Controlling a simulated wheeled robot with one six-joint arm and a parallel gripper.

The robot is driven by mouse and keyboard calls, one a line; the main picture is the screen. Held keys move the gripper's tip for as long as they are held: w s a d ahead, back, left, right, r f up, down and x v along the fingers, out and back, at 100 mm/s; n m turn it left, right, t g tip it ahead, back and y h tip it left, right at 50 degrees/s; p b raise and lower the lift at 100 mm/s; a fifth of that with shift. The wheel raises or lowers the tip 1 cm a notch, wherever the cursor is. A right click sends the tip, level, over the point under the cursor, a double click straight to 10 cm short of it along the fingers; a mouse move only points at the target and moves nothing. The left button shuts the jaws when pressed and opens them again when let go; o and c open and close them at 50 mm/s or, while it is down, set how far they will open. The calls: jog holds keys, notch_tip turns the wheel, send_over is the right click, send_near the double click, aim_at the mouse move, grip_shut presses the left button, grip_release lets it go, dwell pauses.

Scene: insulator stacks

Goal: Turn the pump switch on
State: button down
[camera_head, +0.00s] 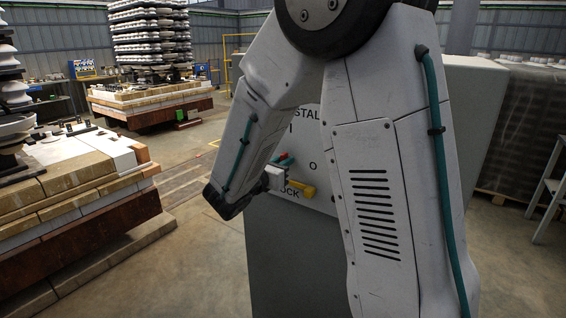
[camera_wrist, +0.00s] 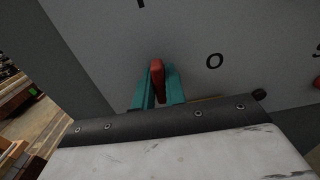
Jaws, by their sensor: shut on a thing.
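The pump switch's red handle (camera_wrist: 157,78) stands out from the grey panel in the wrist view, between the two teal fingers of my gripper (camera_wrist: 158,90). The fingers are closed on it from both sides. The mark I (camera_wrist: 140,3) is above and left of the handle; the mark O (camera_wrist: 214,61) is to its right. In the head view my gripper (camera_head: 283,166) is at the panel's left part, with only a bit of red showing (camera_head: 281,156). My arm hides much of the panel, and the handle's base is hidden.
The panel is on a grey cabinet (camera_head: 290,265). A yellow piece (camera_head: 302,188) sits close below my gripper, by partly hidden lettering. Insulator stacks on pallets (camera_head: 75,180) stand to the left with open floor between. A metal stand (camera_head: 548,195) is at the right.

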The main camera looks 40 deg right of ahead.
jog(key=shift+n, duration=0.3)
jog(key=c, duration=1.5)
grip_release()
jog(key=v, duration=0.7)
jog(key=shift+s+a, duration=0.1)
jog(key=shift+a, duration=0.3)
